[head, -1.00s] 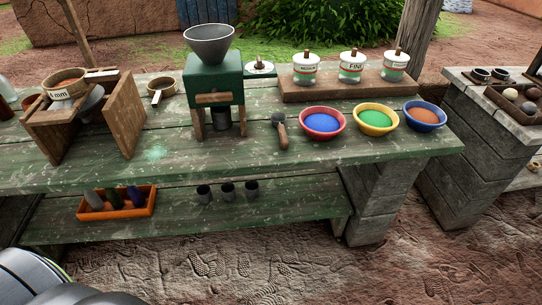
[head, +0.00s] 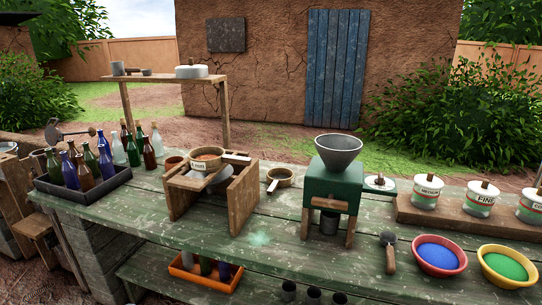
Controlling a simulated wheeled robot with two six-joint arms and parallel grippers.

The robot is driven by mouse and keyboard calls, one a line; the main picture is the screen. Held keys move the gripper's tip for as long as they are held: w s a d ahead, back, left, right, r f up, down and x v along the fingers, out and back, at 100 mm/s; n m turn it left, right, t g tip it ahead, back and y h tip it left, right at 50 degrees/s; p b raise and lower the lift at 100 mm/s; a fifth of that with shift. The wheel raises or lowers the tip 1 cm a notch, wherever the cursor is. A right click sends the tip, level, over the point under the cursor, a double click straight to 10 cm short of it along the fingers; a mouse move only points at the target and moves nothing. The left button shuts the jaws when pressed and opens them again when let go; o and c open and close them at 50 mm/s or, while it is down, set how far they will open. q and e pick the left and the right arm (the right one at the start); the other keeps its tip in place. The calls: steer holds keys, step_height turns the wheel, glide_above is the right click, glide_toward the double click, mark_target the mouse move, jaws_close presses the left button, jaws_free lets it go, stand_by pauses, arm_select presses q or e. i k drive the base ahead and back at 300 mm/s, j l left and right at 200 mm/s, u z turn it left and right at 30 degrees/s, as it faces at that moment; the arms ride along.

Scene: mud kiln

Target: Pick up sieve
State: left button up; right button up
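A round wooden sieve (head: 206,165) with a white label and a handle pointing right sits on top of a wooden stand (head: 240,195). Reddish-brown material shows inside it. A grey funnel-like part (head: 213,183) is partly visible beneath it. A second, smaller round sieve-like pan (head: 284,174) with a short handle pointing toward me lies on the green table just right of the stand. Neither of my grippers shows in the head view.
A dark tray of bottles (head: 92,190) stands left on the green table (head: 290,240). A green grinder (head: 332,190) with a grey hopper stands right of the stand. A scoop (head: 389,255) and colored bowls (head: 438,256) lie farther right. An orange tray (head: 207,278) sits below.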

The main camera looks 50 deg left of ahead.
mark_target(201, 158)
steer(key=u, duration=1.9)
